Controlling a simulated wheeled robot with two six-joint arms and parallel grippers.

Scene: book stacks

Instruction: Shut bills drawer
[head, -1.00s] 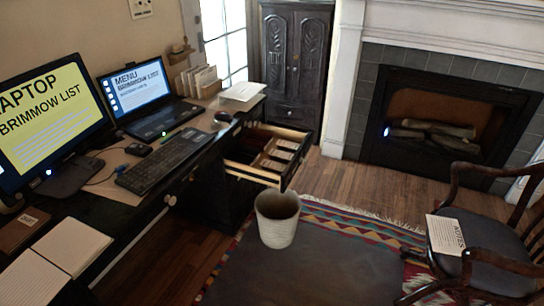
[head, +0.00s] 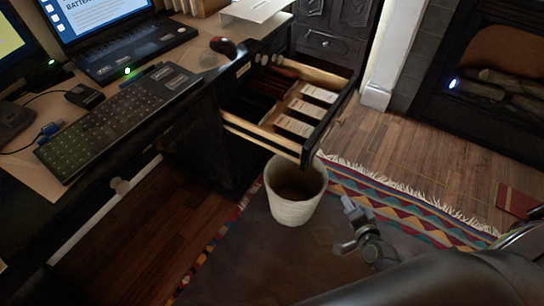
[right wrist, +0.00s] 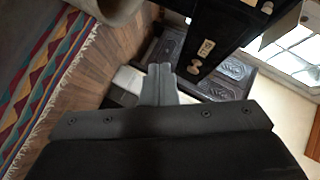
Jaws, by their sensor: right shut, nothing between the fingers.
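The open drawer (head: 318,75) sticks out from the dark desk. Its inside has wooden dividers, with white labelled stacks (head: 296,126) on the right and dark items on the left. My right gripper (head: 350,212) is low at the right, beyond the bin from the drawer, apart from the drawer and empty. Its fingers (right wrist: 160,84) are shut together in the right wrist view. That view also shows a dark front with a small label plate (right wrist: 206,48), whose text I cannot read. My left gripper is out of view.
A pale bin (head: 296,198) stands just below the drawer's near corner. A patterned rug (head: 395,217) lies on the wood floor. A keyboard (head: 120,120), laptop (head: 100,20) and mouse (head: 223,46) are on the desk.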

